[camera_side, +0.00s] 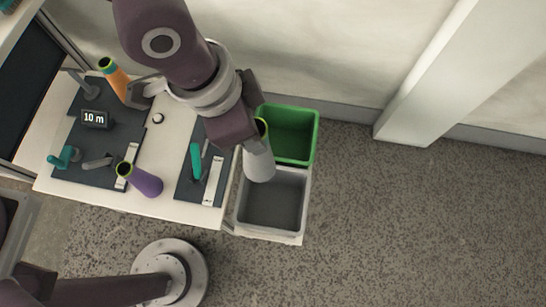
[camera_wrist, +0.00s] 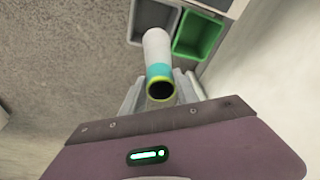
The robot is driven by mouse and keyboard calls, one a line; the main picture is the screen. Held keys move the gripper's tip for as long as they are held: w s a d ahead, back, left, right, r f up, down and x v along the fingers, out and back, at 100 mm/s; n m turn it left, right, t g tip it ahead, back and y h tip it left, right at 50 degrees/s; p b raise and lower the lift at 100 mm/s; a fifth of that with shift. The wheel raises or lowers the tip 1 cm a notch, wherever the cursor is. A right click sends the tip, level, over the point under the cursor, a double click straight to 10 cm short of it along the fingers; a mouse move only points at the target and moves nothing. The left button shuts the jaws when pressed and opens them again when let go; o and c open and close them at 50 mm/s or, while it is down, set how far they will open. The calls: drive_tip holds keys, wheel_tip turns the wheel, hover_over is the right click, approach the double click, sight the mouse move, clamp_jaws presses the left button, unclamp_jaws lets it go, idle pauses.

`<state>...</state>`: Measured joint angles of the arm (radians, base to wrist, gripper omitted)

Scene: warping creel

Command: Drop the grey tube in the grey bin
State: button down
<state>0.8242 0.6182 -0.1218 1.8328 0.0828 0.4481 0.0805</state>
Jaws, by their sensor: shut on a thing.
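The grey tube (camera_side: 259,161) has a yellow-green rim at its upper end. It hangs tilted in my gripper (camera_side: 246,128), over the back edge of the grey bin (camera_side: 272,200). In the wrist view the grey tube (camera_wrist: 157,50) shows a teal band and a dark open mouth, between the fingers of my gripper (camera_wrist: 160,90). My gripper is shut on it near the rim end. The grey bin also shows in the wrist view (camera_wrist: 152,16), beyond the tube; the part of its inside that I see looks empty.
A green bin (camera_side: 290,133) stands directly behind the grey bin. The white table (camera_side: 165,135) to the left carries a purple tube (camera_side: 146,183), an orange tube (camera_side: 115,80), a teal tool (camera_side: 195,160) and a small display (camera_side: 94,118). The floor to the right is clear.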

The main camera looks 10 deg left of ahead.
drive_tip(key=s+a+x, duration=0.1)
drive_tip(key=a+x, duration=0.1)
drive_tip(key=x, duration=1.1)
drive_tip(key=s+a+f+x, duration=0.1)
drive_tip(key=s+a+x, duration=0.1)
drive_tip(key=x, duration=1.2)
drive_tip(key=s+a+f+x, duration=0.1)
drive_tip(key=a+x, duration=0.3)
drive_tip(key=x, duration=0.9)
drive_tip(key=shift+s+a+f, duration=0.2)
drive_tip(key=shift+s+f, duration=0.2)
drive_tip(key=shift+f, duration=0.2)
drive_tip(key=shift+f, duration=0.5)
drive_tip(key=c, duration=0.9)
unclamp_jaws()
